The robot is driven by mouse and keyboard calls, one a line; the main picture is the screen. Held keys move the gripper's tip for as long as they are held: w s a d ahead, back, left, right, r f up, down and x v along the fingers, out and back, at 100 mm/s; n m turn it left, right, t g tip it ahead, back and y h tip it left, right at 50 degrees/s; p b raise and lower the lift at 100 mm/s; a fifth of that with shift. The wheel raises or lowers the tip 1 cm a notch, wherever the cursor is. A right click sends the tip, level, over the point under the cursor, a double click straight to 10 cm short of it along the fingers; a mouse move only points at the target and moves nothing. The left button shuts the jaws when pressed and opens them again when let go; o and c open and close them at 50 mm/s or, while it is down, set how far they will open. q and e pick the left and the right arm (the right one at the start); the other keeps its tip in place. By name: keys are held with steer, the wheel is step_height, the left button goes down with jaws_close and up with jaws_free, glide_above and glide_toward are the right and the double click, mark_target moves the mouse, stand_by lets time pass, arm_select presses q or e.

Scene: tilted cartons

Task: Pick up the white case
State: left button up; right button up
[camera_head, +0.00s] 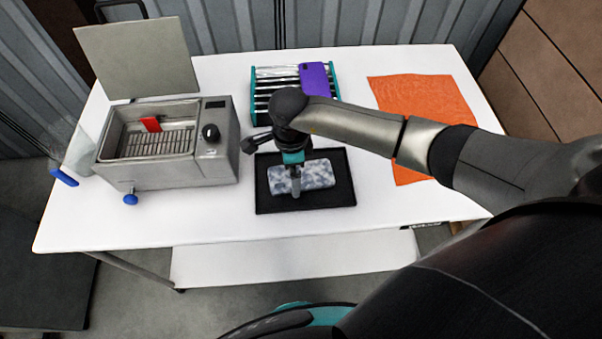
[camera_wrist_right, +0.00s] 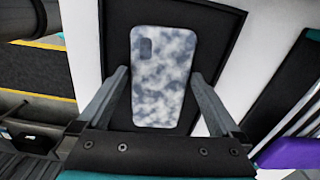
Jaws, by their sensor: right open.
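The white case (camera_head: 318,175) is a phone case with blue-grey cloudy marbling. It lies flat in a black tray (camera_head: 306,204) on the white table. In the right wrist view the case (camera_wrist_right: 161,80) lies between the two fingers, with its camera cutout at the upper left. My right gripper (camera_head: 296,192) is over the case in the head view and hides part of it. In the wrist view the right gripper (camera_wrist_right: 161,85) is open, one finger on each side of the case. I cannot tell how far above the case the fingertips are. My left gripper is out of view.
A metal bath (camera_head: 168,170) with a raised lid and a red item (camera_head: 151,124) inside stands at the left. A rack (camera_head: 262,88) with a purple case (camera_head: 315,78) is behind the tray. An orange cloth (camera_head: 424,100) lies at the right. The table's front is clear.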

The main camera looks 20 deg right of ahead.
steer(key=shift+f, duration=0.2)
steer(key=c, duration=1)
steer(key=shift+r, duration=0.1)
